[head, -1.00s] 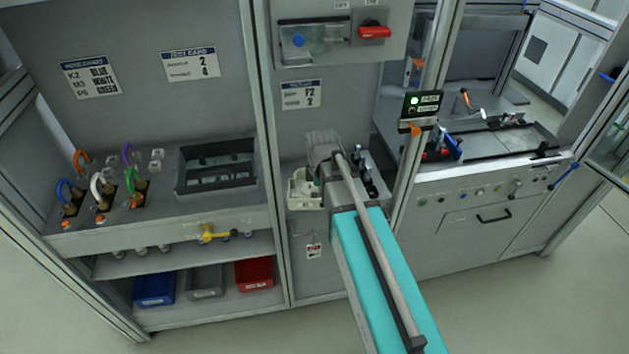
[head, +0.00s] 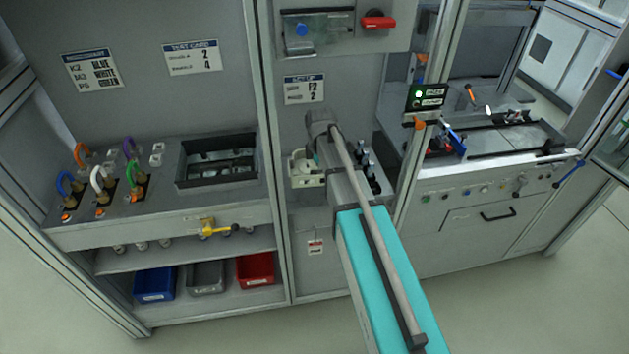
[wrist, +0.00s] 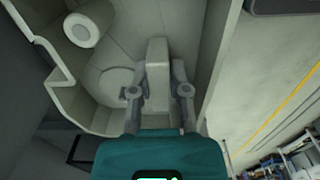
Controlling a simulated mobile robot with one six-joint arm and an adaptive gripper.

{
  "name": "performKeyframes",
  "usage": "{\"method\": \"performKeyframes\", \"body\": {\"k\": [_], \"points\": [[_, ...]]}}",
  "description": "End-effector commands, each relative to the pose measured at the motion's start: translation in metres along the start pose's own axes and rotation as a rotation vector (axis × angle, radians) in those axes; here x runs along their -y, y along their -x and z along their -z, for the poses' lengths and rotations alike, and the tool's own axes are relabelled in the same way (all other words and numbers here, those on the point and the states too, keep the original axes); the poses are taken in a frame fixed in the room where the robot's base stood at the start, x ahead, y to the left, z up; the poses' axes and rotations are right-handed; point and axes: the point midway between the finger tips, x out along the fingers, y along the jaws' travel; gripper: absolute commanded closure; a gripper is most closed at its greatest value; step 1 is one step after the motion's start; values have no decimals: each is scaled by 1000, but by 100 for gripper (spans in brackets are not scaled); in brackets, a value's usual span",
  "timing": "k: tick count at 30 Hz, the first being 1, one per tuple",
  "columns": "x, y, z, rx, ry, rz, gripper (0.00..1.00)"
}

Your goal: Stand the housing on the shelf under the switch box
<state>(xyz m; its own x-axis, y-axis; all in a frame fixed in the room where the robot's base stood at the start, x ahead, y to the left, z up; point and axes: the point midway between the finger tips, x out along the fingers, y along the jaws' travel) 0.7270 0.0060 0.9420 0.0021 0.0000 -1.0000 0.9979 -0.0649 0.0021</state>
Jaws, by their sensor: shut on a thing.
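The housing (head: 299,179) is a cream, open-sided shell, seen just left of my wrist in the head view. In the wrist view its curved wall (wrist: 57,85) and round bosses fill the left side. My gripper (wrist: 159,92) is shut on a pale upright rib of the housing, one finger on each side. In the head view my arm hides the fingers. The switch box (head: 401,30), grey with a red handle, is above. The shelf (head: 383,190) below it is partly hidden by my arm. I cannot tell whether the housing touches the shelf.
Several dark-topped fittings (head: 366,163) stand on the shelf right of my wrist. A frame post (head: 411,165) with a lit display (head: 427,96) rises at their right. A black tray (head: 180,172) and coloured hoses (head: 98,178) are on the left bench.

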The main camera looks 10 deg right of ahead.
Motion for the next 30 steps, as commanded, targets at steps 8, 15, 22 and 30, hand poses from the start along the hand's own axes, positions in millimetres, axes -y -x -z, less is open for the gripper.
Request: {"method": "performKeyframes", "body": {"k": [8, 15, 22, 30], "points": [[-45, -9, 0, 0, 58, -1, 100], [-50, -10, -1, 0, 69, -1, 100], [-50, -10, -1, 0, 68, -1, 100], [-50, -23, -2, 0, 67, -1, 100]]}}
